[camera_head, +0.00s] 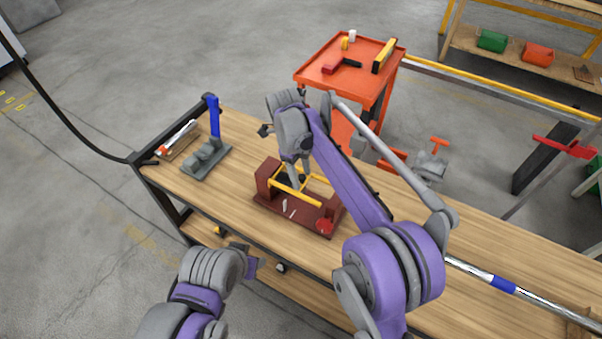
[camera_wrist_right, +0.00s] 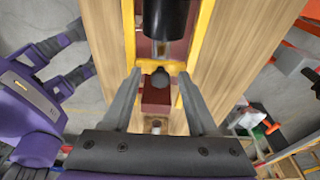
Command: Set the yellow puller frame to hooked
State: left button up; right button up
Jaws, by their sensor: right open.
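The yellow puller frame (camera_head: 295,194) sits on a dark red stand with upright blocks (camera_head: 268,177) on the workbench. In the right wrist view the yellow frame (camera_wrist_right: 176,67) shows two long side bars and a crossbar, with a black cylinder (camera_wrist_right: 165,18) between the bars. My right gripper (camera_head: 292,180) is over the frame. Its two fingers (camera_wrist_right: 160,78) are open and straddle a small dark knob near the crossbar; I cannot tell if they touch the frame. My left gripper (camera_head: 252,266) is low at the bench's front edge, and its jaws are unclear.
A grey tool with a blue handle (camera_head: 214,117) stands at the bench's left end. An orange cart (camera_head: 345,68) stands behind the bench. A silver bar with a blue band (camera_head: 503,284) lies along the right side.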

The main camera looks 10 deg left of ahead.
jog(key=shift+r, duration=0.1)
notch_tip(320, 180, up, 10)
jog(key=a+p, duration=0.1)
jog(key=a, duration=0.1)
jog(key=shift+w+r, duration=0.2)
jog(key=shift+w, duration=0.15)
jog(key=shift+d, duration=0.1)
jog(key=s+d+r+n+t+y, duration=0.1)
jog(key=s+d+n, duration=0.35)
jog(key=d, duration=0.55)
jog(key=s+d+r+n+t+y, duration=0.15)
jog(key=s+d+n, duration=0.35)
jog(key=d, duration=0.5)
jog(key=s+d+f+n+t, duration=0.1)
jog(key=s+d+f+n, duration=0.4)
jog(key=s, duration=0.3)
jog(key=s+d+f+n+t, duration=0.2)
jog(key=s+d+f+n, duration=0.4)
jog(key=s+n, duration=0.1)
jog(key=shift+s, duration=0.8)
